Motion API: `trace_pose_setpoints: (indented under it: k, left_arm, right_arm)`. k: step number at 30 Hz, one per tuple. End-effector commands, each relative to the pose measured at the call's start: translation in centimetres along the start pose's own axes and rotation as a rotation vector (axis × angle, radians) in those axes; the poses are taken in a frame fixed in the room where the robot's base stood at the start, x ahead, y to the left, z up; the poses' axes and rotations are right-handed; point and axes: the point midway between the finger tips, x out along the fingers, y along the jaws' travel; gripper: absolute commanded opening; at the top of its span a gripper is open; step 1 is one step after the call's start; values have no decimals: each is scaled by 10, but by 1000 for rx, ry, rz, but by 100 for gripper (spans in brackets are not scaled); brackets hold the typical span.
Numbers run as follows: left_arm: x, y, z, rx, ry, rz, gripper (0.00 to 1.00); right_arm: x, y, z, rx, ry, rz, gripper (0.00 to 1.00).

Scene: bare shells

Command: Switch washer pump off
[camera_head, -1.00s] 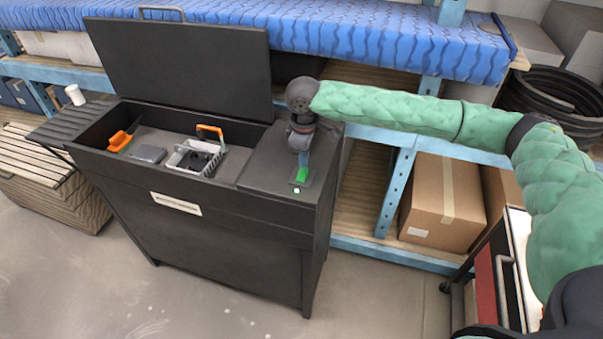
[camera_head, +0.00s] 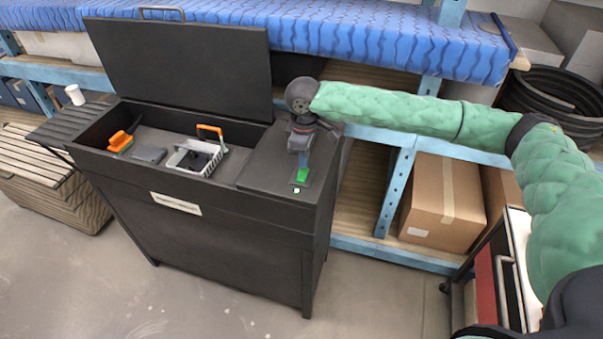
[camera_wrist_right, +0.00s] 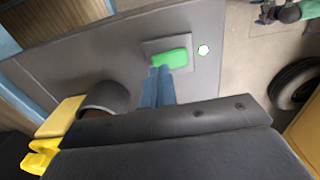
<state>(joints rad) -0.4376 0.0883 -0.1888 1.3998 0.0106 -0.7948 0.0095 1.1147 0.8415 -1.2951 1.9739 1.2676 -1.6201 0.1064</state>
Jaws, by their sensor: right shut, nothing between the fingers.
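The black washer cabinet (camera_head: 225,230) stands with its lid (camera_head: 185,62) raised. On the right part of its top is a green switch (camera_head: 302,175) on a dark plate, with a small lit white-green lamp (camera_head: 296,190) beside it. In the right wrist view the green rocker (camera_wrist_right: 172,59) and the pale lamp (camera_wrist_right: 203,50) show clearly. My right gripper (camera_head: 303,162) points down with its blue fingertips together and empty. In the right wrist view the fingertips (camera_wrist_right: 160,72) are at the rocker's edge; whether they touch it I cannot tell. My left gripper is not in view.
The open basin holds a grey basket (camera_head: 196,158) with an orange handle, an orange brush (camera_head: 121,141) and a grey block (camera_head: 148,154). A white cup (camera_head: 75,95) stands on the side shelf. Shelving with a cardboard box (camera_head: 441,200) is at the right.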

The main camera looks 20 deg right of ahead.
Motion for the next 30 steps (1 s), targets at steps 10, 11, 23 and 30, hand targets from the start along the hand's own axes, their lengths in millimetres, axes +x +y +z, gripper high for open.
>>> trace_pose_setpoints:
  k: [10, 11, 23, 30]
  left_arm:
    - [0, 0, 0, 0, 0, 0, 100]
    - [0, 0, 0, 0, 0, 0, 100]
    - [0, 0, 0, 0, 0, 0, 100]
    - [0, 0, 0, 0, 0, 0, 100]
  right_arm:
    - [4, 0, 0, 0, 0, 0, 0]
    - [4, 0, 0, 0, 0, 0, 0]
    - [9, 0, 0, 0, 0, 0, 0]
    - [12, 0, 0, 0, 0, -1, 0]
